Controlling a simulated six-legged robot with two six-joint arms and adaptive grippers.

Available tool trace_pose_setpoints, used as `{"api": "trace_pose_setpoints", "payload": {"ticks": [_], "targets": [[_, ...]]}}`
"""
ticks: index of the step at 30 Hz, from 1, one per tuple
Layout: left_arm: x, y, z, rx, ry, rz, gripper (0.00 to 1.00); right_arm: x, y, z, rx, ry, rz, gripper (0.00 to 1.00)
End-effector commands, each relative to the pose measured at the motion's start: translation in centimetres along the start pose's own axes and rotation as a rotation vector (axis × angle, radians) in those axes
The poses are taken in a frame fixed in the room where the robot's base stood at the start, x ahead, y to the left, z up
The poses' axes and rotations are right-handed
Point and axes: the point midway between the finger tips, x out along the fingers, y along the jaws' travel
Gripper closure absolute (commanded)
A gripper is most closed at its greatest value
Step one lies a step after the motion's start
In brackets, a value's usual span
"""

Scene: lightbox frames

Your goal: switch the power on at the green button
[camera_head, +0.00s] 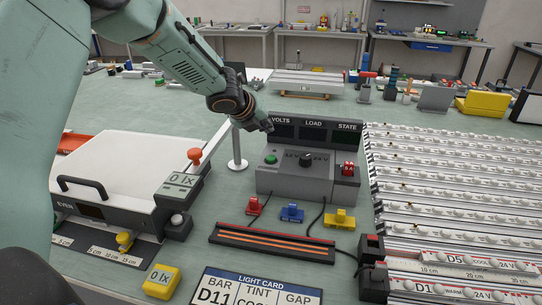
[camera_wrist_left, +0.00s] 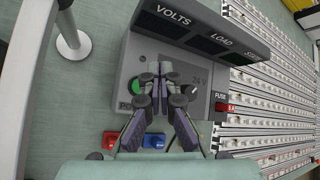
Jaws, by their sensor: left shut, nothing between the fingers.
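The grey power supply box (camera_head: 290,182) stands on the green bench, with a sloped front. Its green button (camera_head: 270,159) is at the left of the front, beside a black knob (camera_head: 306,160). In the left wrist view the green button (camera_wrist_left: 137,86) shows just left of my fingers. My left gripper (camera_head: 265,124) is shut and empty, above and a little left of the box. In the left wrist view its fingertips (camera_wrist_left: 158,72) appear over the panel between button and knob; contact cannot be told. The VOLTS, LOAD and STATE displays (camera_head: 314,133) are dark. My right gripper is not in view.
Red, blue and yellow clips (camera_head: 292,212) lie in front of the box. Rows of white light bars (camera_head: 450,180) fill the right side.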

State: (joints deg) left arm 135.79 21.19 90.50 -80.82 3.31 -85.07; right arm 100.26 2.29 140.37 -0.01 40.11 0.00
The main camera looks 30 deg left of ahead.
Motion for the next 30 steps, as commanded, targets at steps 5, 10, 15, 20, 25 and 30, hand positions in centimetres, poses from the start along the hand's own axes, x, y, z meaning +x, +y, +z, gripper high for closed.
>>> {"api": "trace_pose_setpoints", "payload": {"ticks": [5,10,15,20,25,30], "targets": [[-0.8,-1.0,1.0,0.344,-0.004,-0.024,1.00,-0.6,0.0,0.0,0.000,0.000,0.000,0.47],[-1.3,-1.7,1.4,0.713,-0.003,-0.042,1.00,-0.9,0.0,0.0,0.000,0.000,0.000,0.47],[-1.6,-2.0,1.5,1.084,0.003,-0.058,1.00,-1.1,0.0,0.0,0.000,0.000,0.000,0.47],[-1.6,-1.9,1.2,1.363,0.014,-0.070,1.00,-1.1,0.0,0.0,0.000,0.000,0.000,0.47],[-1.6,-1.9,1.0,1.511,0.019,-0.080,1.00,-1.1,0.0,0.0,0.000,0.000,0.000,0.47],[-1.6,-1.9,0.9,1.524,0.019,-0.080,1.00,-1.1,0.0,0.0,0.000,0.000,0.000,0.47]]}}
